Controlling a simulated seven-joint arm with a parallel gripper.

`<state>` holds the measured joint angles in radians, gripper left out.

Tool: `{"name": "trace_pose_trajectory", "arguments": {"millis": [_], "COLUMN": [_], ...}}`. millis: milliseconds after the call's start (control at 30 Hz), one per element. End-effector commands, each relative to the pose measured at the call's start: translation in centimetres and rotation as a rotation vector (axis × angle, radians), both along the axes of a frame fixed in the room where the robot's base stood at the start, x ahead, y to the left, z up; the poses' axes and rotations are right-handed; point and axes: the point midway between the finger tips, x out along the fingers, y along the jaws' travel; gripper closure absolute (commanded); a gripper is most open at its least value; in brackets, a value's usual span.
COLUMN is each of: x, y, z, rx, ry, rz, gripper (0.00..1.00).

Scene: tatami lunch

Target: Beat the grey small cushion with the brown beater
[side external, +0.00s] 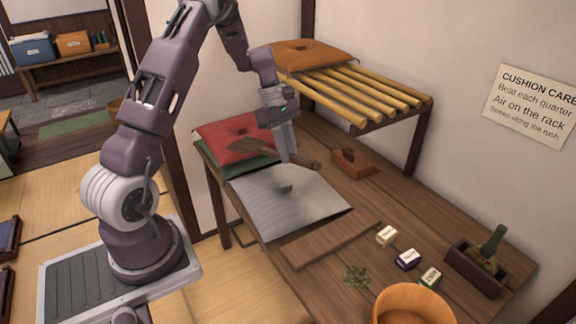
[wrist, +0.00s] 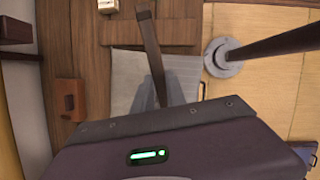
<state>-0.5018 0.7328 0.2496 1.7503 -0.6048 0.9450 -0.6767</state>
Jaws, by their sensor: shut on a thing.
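The grey small cushion (side external: 300,208) lies flat on the wooden table, with a small grey tuft at its middle. Part of it shows in the wrist view (wrist: 128,68). My gripper (side external: 289,156) is above the cushion's far side, pointing down, and is shut on the brown beater (side external: 262,147). In the wrist view the beater (wrist: 150,48) runs up from between my fingers (wrist: 157,97) as a dark bar over the cushion. The beater is above the cushion; I cannot tell its exact height. My fingers hide part of it.
A red cushion (side external: 232,138) on a green one (side external: 250,166) lies behind. A bamboo rack (side external: 370,95) holds an orange cushion (side external: 305,53). A brown block (side external: 352,163), a wooden board (side external: 330,245), small labelled blocks (side external: 408,259) and an orange bowl (side external: 413,305) share the table.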

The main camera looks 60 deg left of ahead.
Motion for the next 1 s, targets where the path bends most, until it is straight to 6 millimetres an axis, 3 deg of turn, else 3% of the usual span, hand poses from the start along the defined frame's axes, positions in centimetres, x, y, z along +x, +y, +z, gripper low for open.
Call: {"name": "trace_pose_trajectory", "arguments": {"millis": [167, 267, 367, 500, 600, 700, 800, 1000], "x": [0.0, 0.5, 1.5, 2.8, 3.1, 3.2, 3.1, 3.1], "y": [-0.1, -1.2, -3.9, -9.1, -12.7, -15.2, -16.2, -16.2], "z": [-0.1, -0.2, -0.3, -0.5, -0.6, -0.6, -0.7, -0.6], "rx": [-0.001, -0.005, -0.015, -0.037, -0.055, -0.067, -0.074, -0.075], "ry": [0.001, -0.001, 0.000, 0.001, 0.005, 0.009, 0.012, 0.012], "rz": [-0.004, -0.059, -0.193, -0.443, -0.620, -0.741, -0.791, -0.795], "gripper": [1.00, 1.00, 1.00, 1.00, 1.00, 1.00, 1.00, 1.00]}}
